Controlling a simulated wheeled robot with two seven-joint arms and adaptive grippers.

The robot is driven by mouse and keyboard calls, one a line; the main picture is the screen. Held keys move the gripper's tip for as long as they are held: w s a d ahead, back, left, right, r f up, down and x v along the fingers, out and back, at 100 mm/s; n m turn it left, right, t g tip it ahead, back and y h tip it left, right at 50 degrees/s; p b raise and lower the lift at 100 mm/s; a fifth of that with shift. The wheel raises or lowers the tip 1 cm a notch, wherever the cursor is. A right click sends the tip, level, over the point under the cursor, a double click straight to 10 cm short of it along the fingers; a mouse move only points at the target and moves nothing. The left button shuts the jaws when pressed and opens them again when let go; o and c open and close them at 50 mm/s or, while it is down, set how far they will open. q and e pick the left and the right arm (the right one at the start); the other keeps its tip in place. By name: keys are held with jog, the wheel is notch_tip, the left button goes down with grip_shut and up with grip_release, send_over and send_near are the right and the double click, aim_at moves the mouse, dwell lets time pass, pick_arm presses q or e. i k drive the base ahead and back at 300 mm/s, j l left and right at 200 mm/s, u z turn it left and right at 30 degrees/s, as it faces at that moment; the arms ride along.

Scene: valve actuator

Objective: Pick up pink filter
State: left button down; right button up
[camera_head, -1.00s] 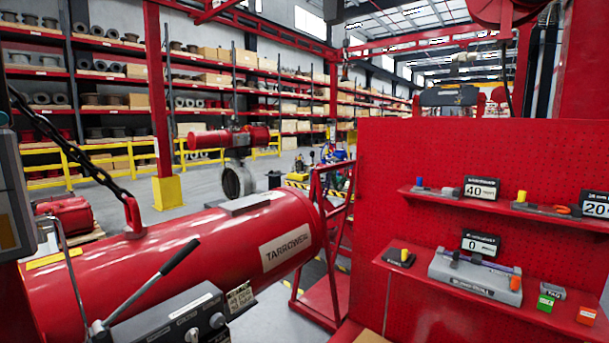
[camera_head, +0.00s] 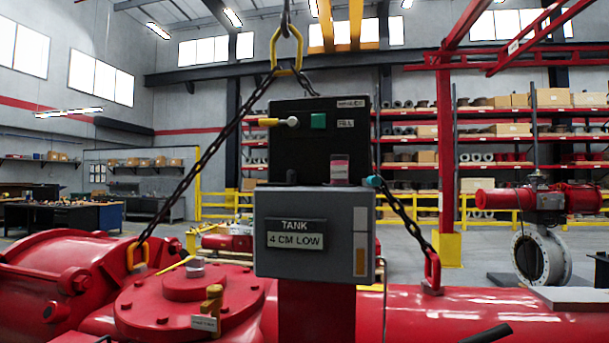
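A small pink cylinder with a pale top (camera_head: 339,168), which looks like the pink filter, stands upright at the right part of the top of a grey box. The grey tank box (camera_head: 343,222) carries a sign reading "TANK 4 CM LOW". A black panel (camera_head: 290,145) with a green square button and a "FILL" label rises behind the pink cylinder.
A large red actuator (camera_head: 180,305) fills the lower left, with a red cylinder (camera_head: 430,315) at the right. Lifting chains (camera_head: 205,160) slope down on both sides of the box. A teal knob (camera_head: 374,182) sits at the box's right edge.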

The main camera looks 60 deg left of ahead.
aim_at(339, 162)
jog(key=i+u, duration=0.1)
jog(key=u, duration=1.8)
